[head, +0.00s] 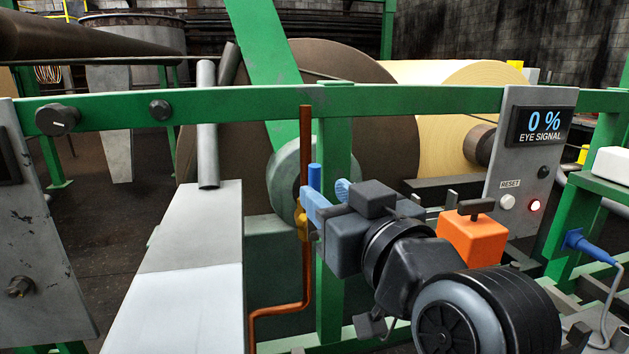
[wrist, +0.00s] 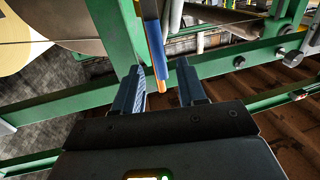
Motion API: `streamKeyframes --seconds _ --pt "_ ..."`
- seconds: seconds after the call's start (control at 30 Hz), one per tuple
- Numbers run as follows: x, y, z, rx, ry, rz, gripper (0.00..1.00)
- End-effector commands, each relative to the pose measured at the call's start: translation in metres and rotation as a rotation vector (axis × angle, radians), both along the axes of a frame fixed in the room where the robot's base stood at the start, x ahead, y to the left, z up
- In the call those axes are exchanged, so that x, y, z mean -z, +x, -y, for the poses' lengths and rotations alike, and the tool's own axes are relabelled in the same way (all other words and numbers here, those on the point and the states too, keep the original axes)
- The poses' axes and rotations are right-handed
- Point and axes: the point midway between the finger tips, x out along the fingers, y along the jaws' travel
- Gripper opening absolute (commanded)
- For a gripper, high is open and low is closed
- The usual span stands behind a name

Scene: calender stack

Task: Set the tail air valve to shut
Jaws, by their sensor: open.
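A copper pipe (head: 306,270) runs up past the green rail, with a brass valve body (head: 301,222) on it. The valve's blue lever (head: 314,178) stands upright, roughly in line with the pipe. My gripper (head: 325,196) is open right at the lever, with its blue fingers near the lever's lower part. In the wrist view, my gripper (wrist: 161,72) shows two spread fingers, and the blue lever (wrist: 155,48) reaches down between them. I cannot tell whether either finger touches it. The valve body is partly hidden behind the fingers in the head view.
A green rail (head: 420,99) crosses behind the pipe, with a green post (head: 334,290) close to its right. A grey cabinet (head: 190,240) stands left. An orange box (head: 472,238) with a dark handle and a panel reading 0 % (head: 543,122) are right.

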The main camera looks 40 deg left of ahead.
Motion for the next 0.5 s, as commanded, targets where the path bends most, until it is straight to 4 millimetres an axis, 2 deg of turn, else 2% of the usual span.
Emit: streamKeyframes --seconds 0.23,0.5 --pt "-0.001 0.018 -0.033 -0.001 0.001 -0.002 0.41" --pt "0.0 0.026 -0.045 0.002 0.001 0.0 0.41"
